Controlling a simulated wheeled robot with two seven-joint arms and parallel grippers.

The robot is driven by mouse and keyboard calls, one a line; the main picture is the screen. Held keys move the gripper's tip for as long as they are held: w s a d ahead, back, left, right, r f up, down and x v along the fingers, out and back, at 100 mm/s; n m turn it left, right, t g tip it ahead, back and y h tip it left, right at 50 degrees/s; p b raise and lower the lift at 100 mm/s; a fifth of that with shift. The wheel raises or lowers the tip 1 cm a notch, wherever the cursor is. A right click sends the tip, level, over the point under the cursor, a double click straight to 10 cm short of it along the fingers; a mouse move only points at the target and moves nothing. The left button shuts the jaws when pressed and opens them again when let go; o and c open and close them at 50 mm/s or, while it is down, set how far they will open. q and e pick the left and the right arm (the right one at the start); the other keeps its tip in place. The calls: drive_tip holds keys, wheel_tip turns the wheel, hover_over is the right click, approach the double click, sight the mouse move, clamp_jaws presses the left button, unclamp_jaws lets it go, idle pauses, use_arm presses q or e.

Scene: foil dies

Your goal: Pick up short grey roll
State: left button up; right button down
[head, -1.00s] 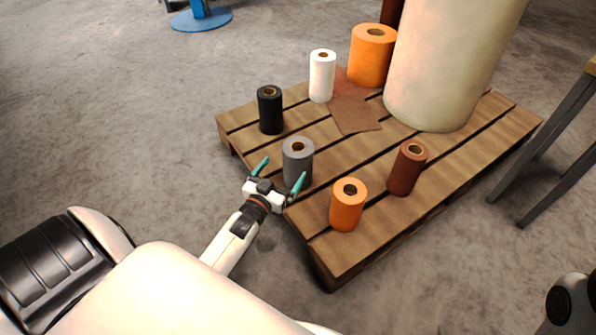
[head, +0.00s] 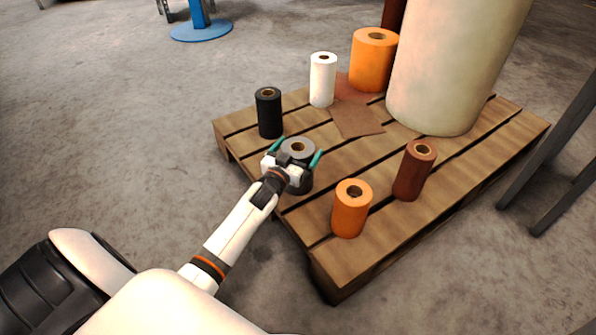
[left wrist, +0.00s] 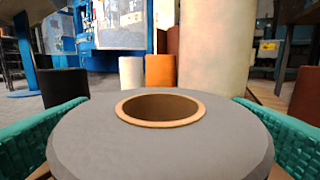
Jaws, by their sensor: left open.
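The short grey roll (head: 299,148) stands upright on the wooden pallet (head: 330,267), near its front left edge. In the left wrist view the grey roll (left wrist: 160,142) fills the lower middle, with its tan core hole showing. My left gripper (head: 298,150) is open, with one teal finger on each side of the roll. The teal fingers also show at the left and right edges of the left wrist view. The lower front of the roll is partly hidden by the gripper in the head view. I cannot tell whether the fingers touch it.
A black roll (head: 269,114) stands behind and left. A small orange roll (head: 351,210) and a brown roll (head: 414,172) stand to the right. A white roll (head: 322,80), a larger orange roll (head: 373,62) and a big cream roll (head: 448,70) stand farther back. A brown sheet (head: 356,120) lies between.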

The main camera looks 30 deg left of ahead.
use_arm(q)
drive_tip(key=c, duration=1.5)
drive_tip(key=shift+r, duration=0.15)
drive_tip(key=shift+c, duration=1)
